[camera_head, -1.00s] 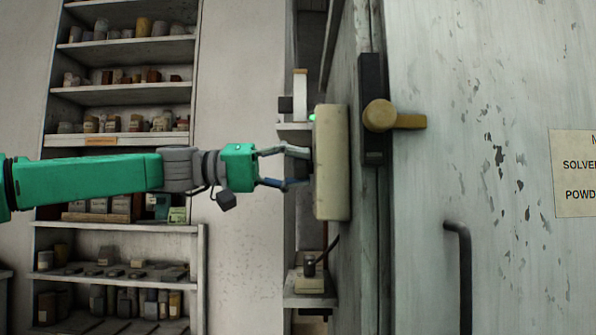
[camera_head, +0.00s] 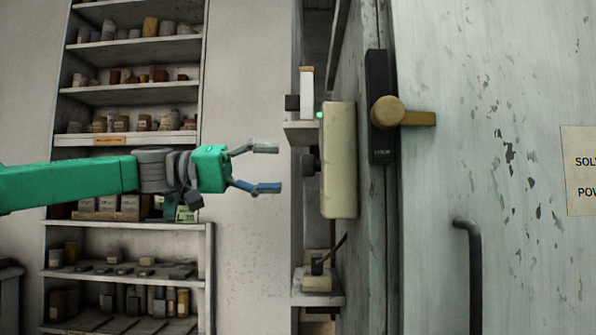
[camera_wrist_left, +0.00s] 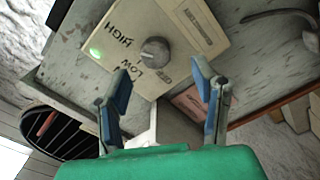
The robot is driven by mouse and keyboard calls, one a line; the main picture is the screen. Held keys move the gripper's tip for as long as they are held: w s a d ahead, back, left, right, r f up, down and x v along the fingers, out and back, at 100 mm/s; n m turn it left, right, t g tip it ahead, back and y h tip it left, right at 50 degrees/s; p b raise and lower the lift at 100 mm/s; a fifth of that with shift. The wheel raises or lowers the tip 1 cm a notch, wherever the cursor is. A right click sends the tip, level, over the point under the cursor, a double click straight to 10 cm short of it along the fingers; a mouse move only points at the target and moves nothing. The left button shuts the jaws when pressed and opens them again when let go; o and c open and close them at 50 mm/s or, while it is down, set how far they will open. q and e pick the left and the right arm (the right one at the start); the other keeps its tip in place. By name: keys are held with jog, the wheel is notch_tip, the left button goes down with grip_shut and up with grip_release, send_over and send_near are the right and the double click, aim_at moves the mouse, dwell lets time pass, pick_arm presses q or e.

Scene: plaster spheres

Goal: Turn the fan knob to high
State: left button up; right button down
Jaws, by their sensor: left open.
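The fan knob (camera_wrist_left: 155,52) is a round grey dial on a cream control panel (camera_wrist_left: 200,28) with HIGH, LOW and OFF lettering in the left wrist view. A green light (camera_wrist_left: 95,53) glows near HIGH. Which mark the knob points to is too small to tell. In the head view the panel (camera_head: 339,160) shows nearly edge-on, with the dark knob (camera_head: 309,163) on its left side. My left gripper (camera_head: 267,168) is open and empty, left of the knob and apart from it. Its two blue-padded fingers (camera_wrist_left: 162,95) also show in the wrist view. My right gripper is not in view.
A brass-coloured handle (camera_head: 390,112) sits on the worn door at right, above a dark pull bar (camera_head: 474,260). Shelves (camera_head: 135,140) of jars and boxes stand behind my left arm. A small ledge (camera_head: 317,300) with a lever lies below the panel.

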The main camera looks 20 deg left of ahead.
pick_arm(q)
jog(key=v, duration=0.5)
jog(key=shift+a+f, duration=0.15)
jog(key=shift+a, duration=0.25)
